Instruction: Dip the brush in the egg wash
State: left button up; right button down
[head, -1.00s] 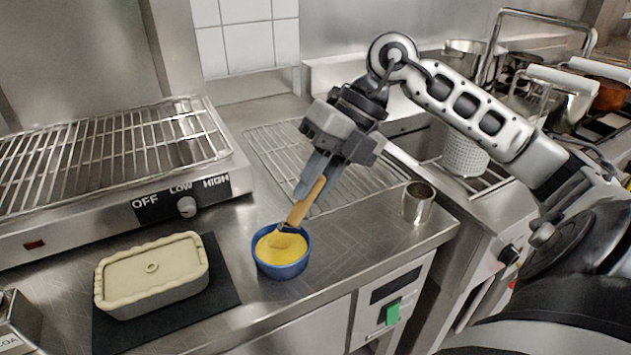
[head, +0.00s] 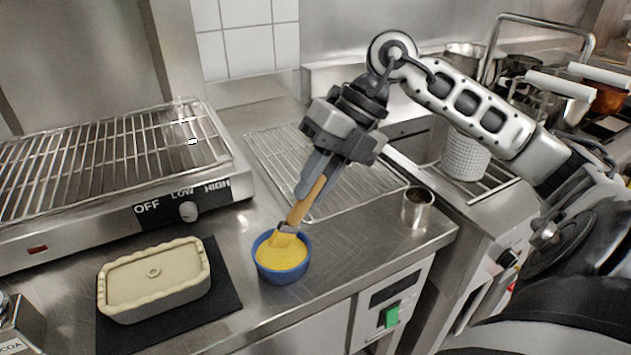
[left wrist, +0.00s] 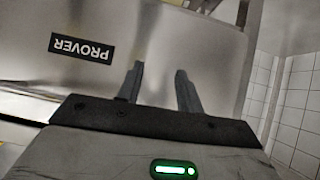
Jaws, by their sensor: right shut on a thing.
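My right gripper (head: 318,178) is shut on the wooden handle of the brush (head: 305,204) and holds it tilted, bristles down. The brush's lower end is inside the blue bowl (head: 282,274), with the bristles at the yellow egg wash (head: 280,257). How deep the tip sits in it is hard to tell. A pale pie with a crimped rim (head: 154,276) sits on a dark mat (head: 222,304) left of the bowl. My left gripper (left wrist: 160,82) shows only in the left wrist view, with its two fingers apart and nothing between them.
A grill with a wire rack (head: 110,160) stands at the left behind the pie. A flat wire rack (head: 325,172) lies behind the bowl. A steel cup (head: 416,207) stands right of the bowl near the counter edge. A perforated pot (head: 465,155) is farther right.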

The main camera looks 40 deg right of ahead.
jog(key=shift+r+p, duration=2.1)
jog(key=shift+r, duration=0.8)
jog(key=shift+f, duration=0.1)
